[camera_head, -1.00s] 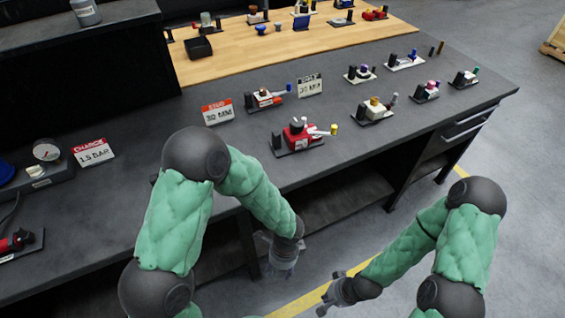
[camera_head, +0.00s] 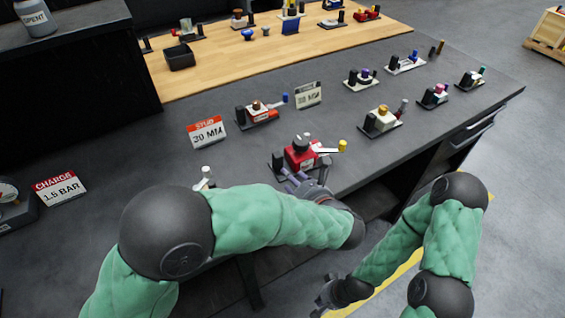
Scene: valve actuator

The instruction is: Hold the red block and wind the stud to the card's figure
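The red block (camera_head: 299,156) sits on a dark base plate near the bench's front edge. It has a dark round top, a black post on its left, and a pale rod ending in a yellow knob (camera_head: 342,146) on its right. A red-topped card (camera_head: 207,133) behind it to the left reads STUD and what looks like 20 MM. My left gripper (camera_head: 306,181) is just in front of the block, its fingers spread; whether they touch it I cannot tell. My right gripper (camera_head: 324,293) is open and empty, low in front of the bench.
A similar red-and-white device (camera_head: 257,113) and a pale-topped card (camera_head: 308,95) stand behind. More small devices stand to the right, including one with a yellow-brown top (camera_head: 382,119). A CHARGE 1.5 BAR card (camera_head: 59,188) stands at left. Bare bench lies between them.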

